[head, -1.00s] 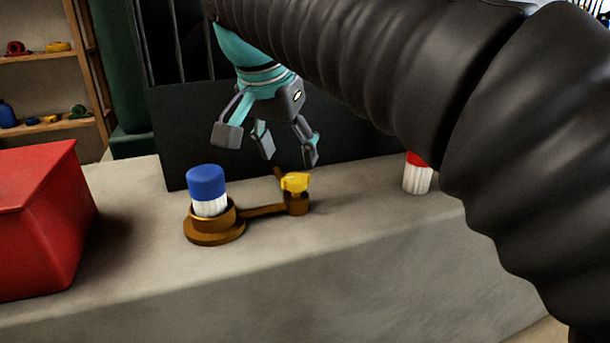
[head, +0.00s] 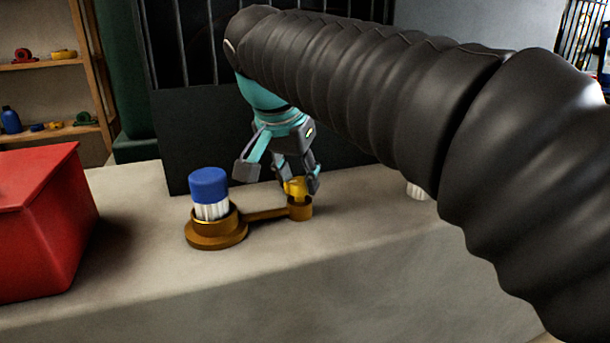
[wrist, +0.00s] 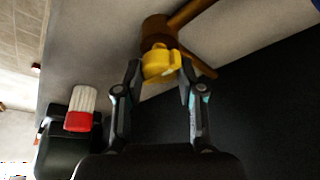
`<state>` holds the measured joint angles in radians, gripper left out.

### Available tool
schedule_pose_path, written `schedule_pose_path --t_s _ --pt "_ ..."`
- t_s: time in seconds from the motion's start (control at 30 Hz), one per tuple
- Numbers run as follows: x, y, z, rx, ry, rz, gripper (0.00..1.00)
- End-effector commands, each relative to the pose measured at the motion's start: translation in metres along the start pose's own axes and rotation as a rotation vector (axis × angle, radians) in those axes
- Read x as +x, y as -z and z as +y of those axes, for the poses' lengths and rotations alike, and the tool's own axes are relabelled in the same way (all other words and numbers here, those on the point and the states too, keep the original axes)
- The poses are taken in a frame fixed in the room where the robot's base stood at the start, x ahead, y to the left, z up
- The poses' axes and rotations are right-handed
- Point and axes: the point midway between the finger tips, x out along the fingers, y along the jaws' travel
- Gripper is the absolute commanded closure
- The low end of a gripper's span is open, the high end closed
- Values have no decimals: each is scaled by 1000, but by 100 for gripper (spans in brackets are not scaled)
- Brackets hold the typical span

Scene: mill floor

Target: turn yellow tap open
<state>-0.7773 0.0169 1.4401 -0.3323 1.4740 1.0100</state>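The yellow tap (head: 295,188) sits on top of a small brown cup-shaped fitting (head: 300,210) on the grey counter. A brown pipe joins this fitting to a round brown base (head: 216,236) on the left. My gripper (head: 285,183) is at the tap, pointing down. In the wrist view the yellow tap (wrist: 160,65) lies between the tips of my gripper (wrist: 160,72). The fingers are spread to either side of it, and a gap shows on at least the right side. Part of the tap is hidden by a finger in the head view.
A white container with a blue cap (head: 210,192) stands upright in the brown base. A red box (head: 40,225) is at the left. A white container with a red cap (wrist: 80,108) shows in the wrist view. A dark panel (head: 220,135) stands behind the counter.

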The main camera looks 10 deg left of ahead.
Motion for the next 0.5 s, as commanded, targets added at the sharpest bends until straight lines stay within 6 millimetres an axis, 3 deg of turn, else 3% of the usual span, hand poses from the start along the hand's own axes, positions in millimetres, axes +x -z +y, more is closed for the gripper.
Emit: schedule_pose_path --t_s 0.5 --pt "0 0 1 -110 45 -1 96"
